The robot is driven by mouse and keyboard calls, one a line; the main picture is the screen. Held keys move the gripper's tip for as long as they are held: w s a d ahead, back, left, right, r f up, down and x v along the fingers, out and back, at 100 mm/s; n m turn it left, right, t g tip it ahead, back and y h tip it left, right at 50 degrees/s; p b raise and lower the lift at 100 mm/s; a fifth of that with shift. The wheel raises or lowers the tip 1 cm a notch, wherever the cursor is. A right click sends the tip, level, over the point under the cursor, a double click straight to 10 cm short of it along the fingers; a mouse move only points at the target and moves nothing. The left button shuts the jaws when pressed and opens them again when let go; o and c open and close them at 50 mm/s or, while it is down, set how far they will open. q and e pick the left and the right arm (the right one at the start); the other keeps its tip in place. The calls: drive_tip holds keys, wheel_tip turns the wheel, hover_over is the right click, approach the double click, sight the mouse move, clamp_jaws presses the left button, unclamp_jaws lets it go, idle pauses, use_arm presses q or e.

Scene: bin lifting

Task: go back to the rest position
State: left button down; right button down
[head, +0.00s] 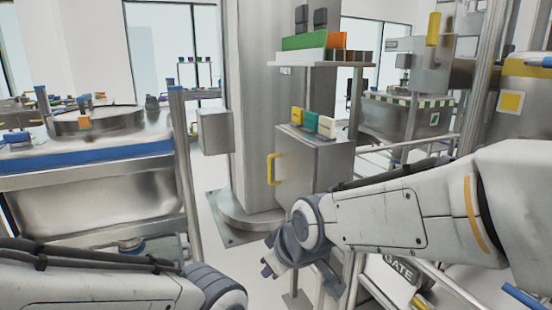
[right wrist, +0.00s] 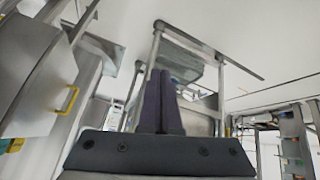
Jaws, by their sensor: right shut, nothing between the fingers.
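My right arm comes in from the right in the head view, and its gripper (head: 272,264) hangs low near the centre, partly hidden by my own wrist. In the right wrist view the two dark fingers of the right gripper (right wrist: 162,100) stand side by side, shut with nothing between them. My left arm shows at the bottom left of the head view, but its gripper is outside the picture.
A steel cabinet (head: 313,168) with a yellow handle stands by a column (head: 252,110). A steel tank with a blue edge (head: 85,155) stands at the left. Metal rails (head: 430,285) run at the lower right. Grey floor shows between tank and column.

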drive_tip(key=s+d+f+m+g+h+p, duration=0.1)
drive_tip(key=s+d+f+g, duration=0.2)
drive_tip(key=s, duration=0.7)
drive_tip(key=s+d+f+m+g+h, duration=0.1)
drive_tip(key=s+d+f+g+h, duration=0.15)
drive_tip(key=s, duration=0.85)
wheel_tip(320, 180, up, 23)
drive_tip(key=p, duration=2.3)
drive_tip(key=shift+w+d+y+p, duration=0.15)
drive_tip(key=shift+w+y+p, duration=0.2)
drive_tip(key=shift+p, duration=0.05)
drive_tip(key=shift+g, duration=0.25)
